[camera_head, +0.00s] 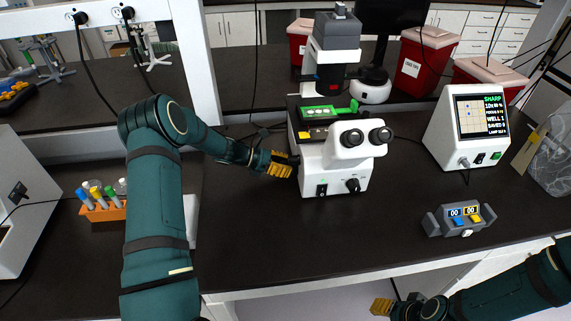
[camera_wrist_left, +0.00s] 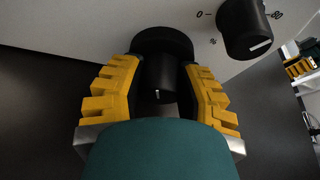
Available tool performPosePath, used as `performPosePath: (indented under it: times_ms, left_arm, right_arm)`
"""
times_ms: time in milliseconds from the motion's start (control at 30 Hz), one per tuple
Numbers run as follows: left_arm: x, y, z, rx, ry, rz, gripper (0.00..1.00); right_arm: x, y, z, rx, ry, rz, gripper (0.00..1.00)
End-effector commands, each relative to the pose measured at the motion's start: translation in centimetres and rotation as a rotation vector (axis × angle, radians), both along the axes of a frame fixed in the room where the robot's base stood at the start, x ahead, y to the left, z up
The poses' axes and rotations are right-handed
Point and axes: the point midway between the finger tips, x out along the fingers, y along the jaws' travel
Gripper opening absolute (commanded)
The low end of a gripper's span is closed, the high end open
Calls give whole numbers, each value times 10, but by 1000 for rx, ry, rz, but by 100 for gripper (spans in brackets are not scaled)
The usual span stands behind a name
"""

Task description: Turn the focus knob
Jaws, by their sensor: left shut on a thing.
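The white microscope (camera_head: 335,150) stands upright on the dark bench. My left gripper (camera_head: 282,164) reaches its left side. In the left wrist view its yellow fingers (camera_wrist_left: 163,100) are shut on a black round knob (camera_wrist_left: 160,76), which I take to be the focus knob, one finger on each side. A white mark shows on the knob's end. The knob is hidden in the head view. The monitor (camera_head: 481,112) at the right reads "SHARP" in green. My right gripper (camera_head: 381,307) is low at the front edge, away from the microscope; its opening is unclear.
A second black knob (camera_wrist_left: 243,28) with a printed scale sits close to the left gripper. A grey counter (camera_head: 458,219) stands on the bench at right. An orange tube rack (camera_head: 103,212) is at left. The bench before the microscope is clear.

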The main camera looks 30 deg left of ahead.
Motion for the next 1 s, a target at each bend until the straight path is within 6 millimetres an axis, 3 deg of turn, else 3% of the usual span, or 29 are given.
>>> performPosePath:
  times_ms: [367, 400, 500, 833, 1000]
  left_arm:
    - [-1, -1, -2, -3, 8, -1, 0]
    - [-1, -1, -2, -3, 8, -1, 40]
    - [-1, -1, -2, -3, 8, -1, 68]
    - [-1, 1, 0, -2, 5, 0, 68]
    - [-9, 16, 6, -2, 5, 2, 68]
  right_arm:
    - [0, 0, 0, 0, 0, 0, 47]
    - [0, 0, 0, 0, 0, 0, 47]
    - [0, 0, 0, 0, 0, -1, 47]
    - [0, 0, 0, 0, 0, -1, 47]
    - [0, 0, 0, 0, 0, -1, 47]
